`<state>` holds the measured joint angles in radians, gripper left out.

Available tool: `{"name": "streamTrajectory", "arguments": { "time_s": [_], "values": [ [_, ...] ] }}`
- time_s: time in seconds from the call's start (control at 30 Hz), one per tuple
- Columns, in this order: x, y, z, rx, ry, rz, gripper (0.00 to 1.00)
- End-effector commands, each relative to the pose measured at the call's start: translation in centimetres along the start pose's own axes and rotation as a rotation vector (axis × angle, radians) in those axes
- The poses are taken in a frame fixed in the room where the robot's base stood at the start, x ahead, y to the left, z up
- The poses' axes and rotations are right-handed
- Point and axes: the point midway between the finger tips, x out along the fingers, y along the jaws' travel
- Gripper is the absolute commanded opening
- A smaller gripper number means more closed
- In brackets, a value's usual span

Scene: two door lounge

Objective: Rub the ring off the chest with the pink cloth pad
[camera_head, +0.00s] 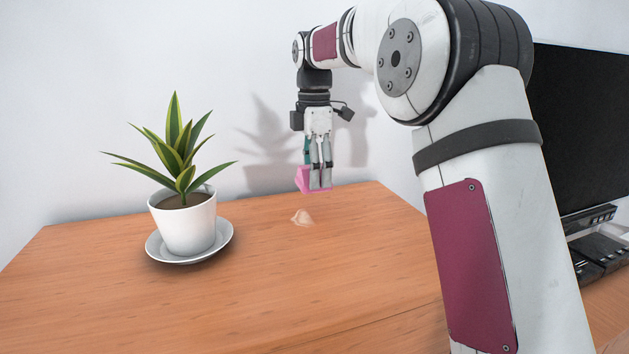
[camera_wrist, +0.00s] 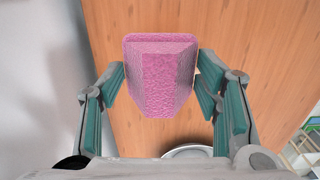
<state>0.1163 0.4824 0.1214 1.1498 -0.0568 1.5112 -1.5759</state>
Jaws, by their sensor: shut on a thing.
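My gripper (camera_head: 320,178) points down above the back part of the wooden chest top (camera_head: 250,290) and is shut on the pink cloth pad (camera_head: 303,181). In the wrist view the pad (camera_wrist: 160,75) is a pink, rough-textured block between the two fingers. The pad appears raised a little above the wood. The ring (camera_head: 302,218) shows as a small pale, uneven mark on the chest top, in front of the pad in the head view. I cannot make out the ring in the wrist view, where the pad hides part of the wood.
A potted plant (camera_head: 186,222) stands on a white saucer (camera_head: 160,254) at the left of the chest top. A white wall (camera_head: 80,80) rises behind the chest. A dark screen (camera_head: 580,130) stands at the right, beyond my arm. The front of the top is clear.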

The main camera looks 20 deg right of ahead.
Motion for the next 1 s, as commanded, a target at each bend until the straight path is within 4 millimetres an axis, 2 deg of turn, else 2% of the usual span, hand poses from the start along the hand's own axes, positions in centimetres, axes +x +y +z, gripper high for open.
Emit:
{"name": "streamTrajectory", "arguments": {
  "time_s": [0.17,0.53,0.8,1.0],
  "values": [
    [-1.0,0.0,0.0,0.0,0.0,0.0,0.35],
    [-1.3,0.0,0.0,0.0,0.0,0.0,0.35],
    [-3.5,0.0,0.0,0.001,0.0,0.0,0.35],
    [-4.1,0.0,0.0,0.001,0.0,-0.001,0.35]
  ]
}}
